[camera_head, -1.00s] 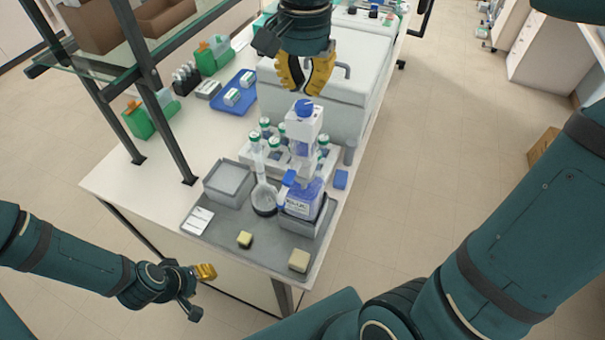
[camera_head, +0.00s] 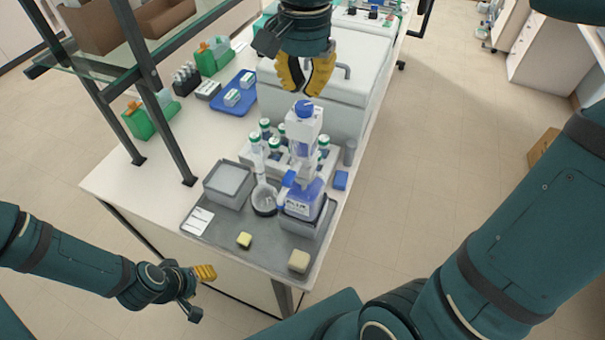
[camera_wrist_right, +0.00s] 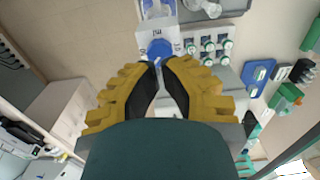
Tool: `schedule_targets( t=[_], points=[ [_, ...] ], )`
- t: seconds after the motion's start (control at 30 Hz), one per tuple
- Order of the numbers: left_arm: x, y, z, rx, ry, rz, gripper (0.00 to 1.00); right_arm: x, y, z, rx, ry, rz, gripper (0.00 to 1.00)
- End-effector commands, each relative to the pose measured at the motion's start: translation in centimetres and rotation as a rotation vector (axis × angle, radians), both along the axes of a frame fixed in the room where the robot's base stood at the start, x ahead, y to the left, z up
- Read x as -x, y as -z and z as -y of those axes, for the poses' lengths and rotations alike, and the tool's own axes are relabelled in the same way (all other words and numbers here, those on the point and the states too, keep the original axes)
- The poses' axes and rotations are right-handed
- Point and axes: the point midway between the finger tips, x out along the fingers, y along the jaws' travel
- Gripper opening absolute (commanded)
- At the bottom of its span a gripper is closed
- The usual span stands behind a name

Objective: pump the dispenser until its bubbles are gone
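The dispenser (camera_head: 303,135) is a white bottle-top pump with a blue cap, standing upright on a blue-labelled bottle (camera_head: 302,199) in a grey tray. Its blue cap (camera_wrist_right: 160,48) also shows in the right wrist view. Bubbles are too small to make out. A round flask (camera_head: 264,196) stands left of the bottle, near the spout. My right gripper (camera_head: 305,93) points down just above the cap. Its yellow fingertips (camera_wrist_right: 160,66) are together with nothing seen between them. My left gripper (camera_head: 205,272) is off the table's front left edge, seen side-on.
Green-capped bottles (camera_head: 281,135) stand in a rack behind the dispenser. A white box-shaped unit (camera_head: 350,100) is behind them. A grey container (camera_head: 229,181) and two sponges (camera_head: 244,240) are on the grey mat. A shelf post (camera_head: 160,105) rises at left.

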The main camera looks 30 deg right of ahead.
Motion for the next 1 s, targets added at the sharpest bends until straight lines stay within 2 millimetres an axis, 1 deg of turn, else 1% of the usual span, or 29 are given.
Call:
schedule_targets(
  t=[0.17,1.0],
  points=[
    [0.0,0.2,0.0,0.0,0.0,0.0,0.48,0.0,0.2,0.0,0.0,0.0,0.0,0.0],
    [0.0,2.1,0.0,0.0,0.0,0.0,0.48,0.0,2.9,0.0,0.0,0.0,0.0,0.0]
  ],
)
